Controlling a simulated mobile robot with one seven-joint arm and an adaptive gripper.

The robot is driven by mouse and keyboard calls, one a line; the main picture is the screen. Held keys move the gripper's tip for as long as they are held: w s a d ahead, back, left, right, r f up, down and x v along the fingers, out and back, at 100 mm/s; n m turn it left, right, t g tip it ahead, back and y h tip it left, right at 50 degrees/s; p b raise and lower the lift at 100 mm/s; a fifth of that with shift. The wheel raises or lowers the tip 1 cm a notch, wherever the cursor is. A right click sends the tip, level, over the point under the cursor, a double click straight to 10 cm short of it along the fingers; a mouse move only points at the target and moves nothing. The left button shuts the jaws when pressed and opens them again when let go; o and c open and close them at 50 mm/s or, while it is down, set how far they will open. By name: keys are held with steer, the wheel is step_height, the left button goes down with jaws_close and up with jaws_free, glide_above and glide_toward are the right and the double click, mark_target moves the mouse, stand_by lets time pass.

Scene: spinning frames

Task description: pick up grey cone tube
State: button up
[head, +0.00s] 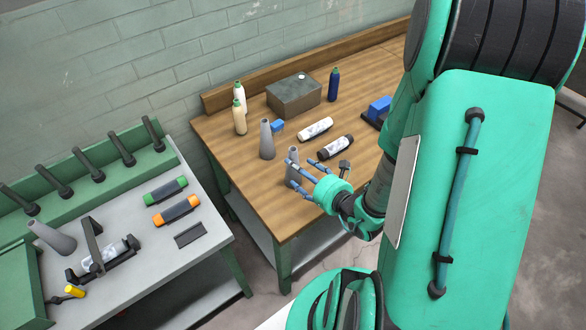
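A grey cone tube (294,152) stands upright near the front edge of the wooden table. My gripper (299,168) is at this cone, with its fingers spread and reaching around it from the right. The fingers look open, and part of the cone is hidden behind them. I cannot tell whether any finger touches it. A second grey cone tube (267,142) stands upright just behind and to the left.
The wooden table (230,130) also holds cream bottles (239,116), a dark blue bottle (333,85), a metal box (294,96), white yarn rolls (315,130) and blue blocks (379,106). The grey table (140,270) carries green and orange rolls (176,210) and a spindle rack.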

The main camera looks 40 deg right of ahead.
mark_target(294, 174)
steer(key=shift+w, duration=0.15)
stand_by(0.3)
steer(key=shift+b+x, duration=0.5)
steer(key=shift+x, duration=2)
steer(key=shift+f, duration=0.15)
steer(key=c, duration=1)
